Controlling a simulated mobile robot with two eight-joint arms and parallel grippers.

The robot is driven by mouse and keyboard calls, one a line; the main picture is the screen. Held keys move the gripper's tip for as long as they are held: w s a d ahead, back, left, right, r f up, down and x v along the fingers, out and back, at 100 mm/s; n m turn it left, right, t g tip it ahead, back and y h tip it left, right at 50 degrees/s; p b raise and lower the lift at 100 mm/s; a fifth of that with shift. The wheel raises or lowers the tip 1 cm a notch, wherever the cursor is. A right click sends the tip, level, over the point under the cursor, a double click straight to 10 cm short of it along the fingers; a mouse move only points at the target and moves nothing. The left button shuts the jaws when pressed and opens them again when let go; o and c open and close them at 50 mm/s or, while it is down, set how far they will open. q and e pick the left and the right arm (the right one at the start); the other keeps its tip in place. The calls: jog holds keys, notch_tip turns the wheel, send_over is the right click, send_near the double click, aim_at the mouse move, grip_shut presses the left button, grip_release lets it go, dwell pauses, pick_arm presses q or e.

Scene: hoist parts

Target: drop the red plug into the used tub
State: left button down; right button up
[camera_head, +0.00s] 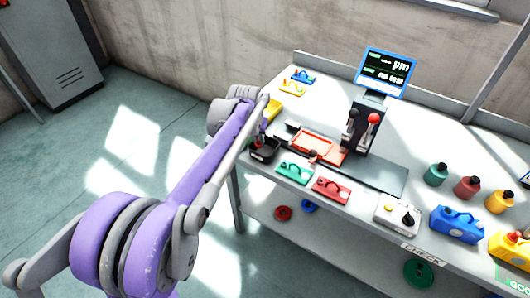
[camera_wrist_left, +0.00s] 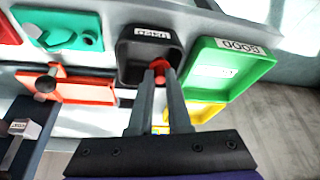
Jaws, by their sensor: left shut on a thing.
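The used tub is a small black open box with a white label. It stands at the bench's left front in the head view (camera_head: 263,155) and at top centre in the left wrist view (camera_wrist_left: 150,32). My left gripper (camera_wrist_left: 160,74) is shut on the red plug (camera_wrist_left: 161,67), whose red end shows between the fingertips. In the left wrist view the plug overlaps the tub's inside near its lower right corner; its exact height above the tub cannot be told. In the head view my left arm hides part of this area. My right gripper is not in view.
A green GOOD tray (camera_wrist_left: 236,68) stands beside the tub, with a yellow tray (camera_wrist_left: 206,112) near it. Green (camera_head: 294,172) and red (camera_head: 331,189) parts lie along the front edge.

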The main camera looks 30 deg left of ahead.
pick_arm(q)
jog(key=c, duration=0.8)
grip_release()
jog(key=p+v, duration=0.1)
jog(key=v, duration=0.9)
jog(key=shift+r, duration=0.4)
jog(key=shift+s+d+p, duration=0.1)
jog(key=shift+p, duration=0.2)
jog(key=s+d+f+p, duration=0.2)
jog(key=s+d, duration=0.2)
jog(key=s, duration=0.4)
jog(key=s+d+f+m+p, duration=0.1)
jog(key=s+d+f+p, duration=0.1)
jog(key=s+d, duration=0.3)
jog(key=s+d+f+m+p, duration=0.1)
jog(key=s+d+p, duration=0.3)
jog(key=s, duration=0.7)
jog(key=shift+s+d+f+t+h, duration=0.1)
jog(key=shift+d+f+t+h, duration=0.35)
jog(key=shift+f, duration=0.25)
